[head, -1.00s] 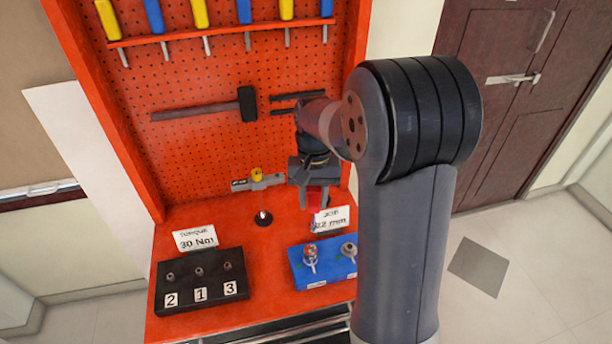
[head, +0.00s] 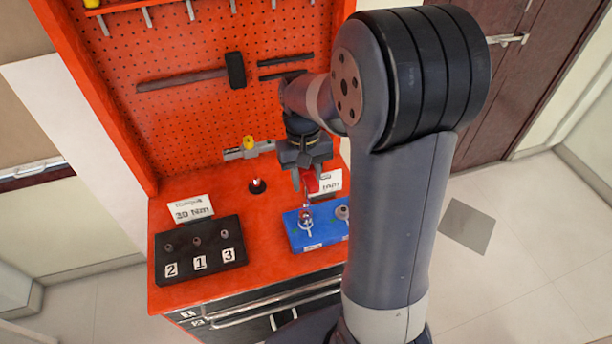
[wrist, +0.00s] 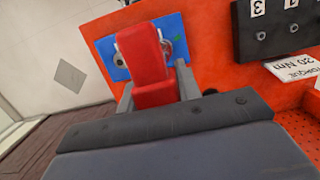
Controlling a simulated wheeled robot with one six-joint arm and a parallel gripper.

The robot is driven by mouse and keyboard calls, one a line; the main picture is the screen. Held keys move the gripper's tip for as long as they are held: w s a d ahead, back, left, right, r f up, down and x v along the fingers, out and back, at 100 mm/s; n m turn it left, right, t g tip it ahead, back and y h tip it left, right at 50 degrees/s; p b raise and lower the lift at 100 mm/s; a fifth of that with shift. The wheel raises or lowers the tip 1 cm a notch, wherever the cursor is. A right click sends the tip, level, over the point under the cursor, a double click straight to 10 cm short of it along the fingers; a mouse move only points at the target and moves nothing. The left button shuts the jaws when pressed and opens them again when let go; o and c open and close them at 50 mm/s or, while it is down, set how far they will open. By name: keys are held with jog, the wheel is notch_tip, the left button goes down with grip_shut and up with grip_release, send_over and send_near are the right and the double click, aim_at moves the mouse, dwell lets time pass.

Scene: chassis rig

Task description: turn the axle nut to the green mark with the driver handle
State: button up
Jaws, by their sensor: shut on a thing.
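My gripper (head: 309,184) is shut on the red driver handle (wrist: 148,55) and points down above the blue block (head: 322,239). In the wrist view the handle lies between the two fingers and covers the middle of the blue block (wrist: 118,70). The left axle nut (head: 305,217), with a pale pointer, is on the block just below the handle. I cannot tell whether the driver touches it. A second nut (head: 342,212) is at the block's right, partly beside my arm.
A black block (head: 200,275) with sockets and labels 2, 1, 3 stands at left. A torque card (head: 190,209) is behind it, and another card (head: 329,183) stands behind the blue block. A hammer (head: 235,72) hangs on the pegboard. The red bench between the blocks is clear.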

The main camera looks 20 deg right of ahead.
aim_at(304, 196)
jog(key=shift+f+b, duration=1.25)
jog(key=shift+f, duration=0.8)
jog(key=m, duration=0.4)
jog(key=shift+y+p, duration=0.3)
jog(key=m, duration=0.4)
jog(key=shift+a+y, duration=0.1)
jog(key=shift+y, duration=0.2)
jog(key=m+t+p, duration=0.1)
jog(key=m, duration=0.6)
jog(key=m+p, duration=0.1)
jog(key=m, duration=0.1)
jog(key=shift+w+m+t+y, duration=0.15)
jog(key=shift+m+t+y, duration=0.15)
jog(key=shift+m+t, duration=0.1)
jog(key=shift+n, duration=0.6)
jog(key=shift+r, duration=0.25)
